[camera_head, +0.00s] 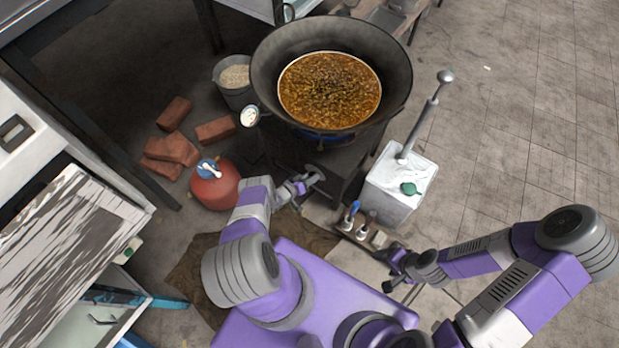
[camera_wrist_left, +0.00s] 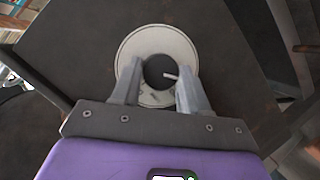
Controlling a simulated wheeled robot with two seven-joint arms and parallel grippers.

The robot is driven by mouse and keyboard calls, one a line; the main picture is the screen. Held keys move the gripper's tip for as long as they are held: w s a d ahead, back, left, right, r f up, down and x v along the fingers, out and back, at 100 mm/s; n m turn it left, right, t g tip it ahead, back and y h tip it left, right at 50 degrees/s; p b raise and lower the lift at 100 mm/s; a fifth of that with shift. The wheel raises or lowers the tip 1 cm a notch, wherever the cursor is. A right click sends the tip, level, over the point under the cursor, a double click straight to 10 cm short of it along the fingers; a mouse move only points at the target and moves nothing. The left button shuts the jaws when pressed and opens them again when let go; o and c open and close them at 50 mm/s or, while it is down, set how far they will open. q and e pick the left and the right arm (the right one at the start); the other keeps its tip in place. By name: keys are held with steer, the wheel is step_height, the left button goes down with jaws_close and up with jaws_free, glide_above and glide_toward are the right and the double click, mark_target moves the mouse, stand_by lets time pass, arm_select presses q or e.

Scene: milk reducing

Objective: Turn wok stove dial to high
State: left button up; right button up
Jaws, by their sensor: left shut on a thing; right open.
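The wok stove (camera_head: 345,165) stands ahead of my base under a large dark wok (camera_head: 268,75) full of brown liquid. In the left wrist view the stove dial is a dark round knob (camera_wrist_left: 155,68) on a pale round plate (camera_wrist_left: 157,35). A short white mark on the knob points right. My left gripper (camera_head: 308,182) is at the stove's front and, in its wrist view (camera_wrist_left: 160,82), has one finger on each side of the knob, shut on it. My right gripper (camera_head: 390,272) is open and empty, low at the right.
A white container (camera_head: 392,205) with a metal-handled tool stands right of the stove. A small holder with bottles (camera_head: 360,228) is near my right gripper. A red gas cylinder (camera_head: 213,187), bricks (camera_head: 172,150) and a bucket (camera_head: 237,95) are at the left. Floor at the far right is clear.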

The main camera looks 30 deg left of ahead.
arm_select(q)
steer(key=o, duration=1.1)
steer(key=shift+c, duration=0.2)
steer(key=p+v, duration=0.3)
steer(key=v, duration=0.4)
steer(key=shift+s, duration=0.3)
steer(key=shift+a, duration=0.1)
